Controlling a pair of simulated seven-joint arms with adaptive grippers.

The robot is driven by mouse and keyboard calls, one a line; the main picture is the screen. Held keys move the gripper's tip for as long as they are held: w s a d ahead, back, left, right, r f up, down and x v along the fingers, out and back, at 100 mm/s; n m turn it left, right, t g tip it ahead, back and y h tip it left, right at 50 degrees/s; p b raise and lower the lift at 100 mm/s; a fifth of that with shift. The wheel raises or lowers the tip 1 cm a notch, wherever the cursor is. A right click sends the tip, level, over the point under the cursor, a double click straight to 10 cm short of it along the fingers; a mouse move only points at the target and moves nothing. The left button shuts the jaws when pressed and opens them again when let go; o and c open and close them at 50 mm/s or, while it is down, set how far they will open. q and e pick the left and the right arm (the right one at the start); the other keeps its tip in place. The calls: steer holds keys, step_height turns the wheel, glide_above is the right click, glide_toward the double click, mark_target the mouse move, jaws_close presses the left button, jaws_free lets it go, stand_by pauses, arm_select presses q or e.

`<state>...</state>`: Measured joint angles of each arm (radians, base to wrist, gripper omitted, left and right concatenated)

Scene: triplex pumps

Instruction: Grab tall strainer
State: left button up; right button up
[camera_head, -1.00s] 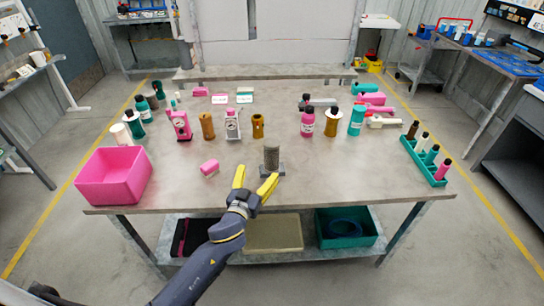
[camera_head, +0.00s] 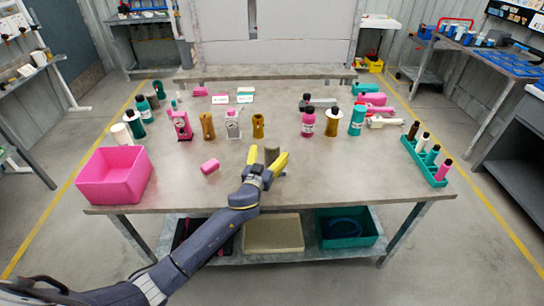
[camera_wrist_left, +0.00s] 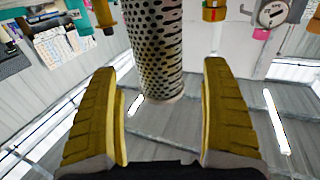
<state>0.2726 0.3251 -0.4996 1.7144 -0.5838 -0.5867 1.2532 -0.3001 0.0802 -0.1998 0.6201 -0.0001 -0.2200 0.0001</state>
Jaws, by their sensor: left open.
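The tall strainer (camera_head: 271,154) is a grey perforated metal cylinder standing near the table's front middle. In the head view my left gripper (camera_head: 267,161) hides its lower part. The left gripper is open, with one yellow finger on each side of the strainer's line in this view. In the left wrist view, which looks upside down, the strainer (camera_wrist_left: 156,45) shows ahead and between the open fingers (camera_wrist_left: 162,78). I see a gap between it and each finger. My right gripper is not in view.
Gauges and bottles stand in a row behind. A green rack (camera_head: 425,160) is at the right. The front right tabletop is clear.

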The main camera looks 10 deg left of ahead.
arm_select(q)
steer(key=shift+w+d, duration=0.1)
steer(key=shift+w, duration=1.35)
steer(key=shift+c, duration=0.4)
steer(key=c, duration=1.2)
steer(key=shift+c, duration=0.2)
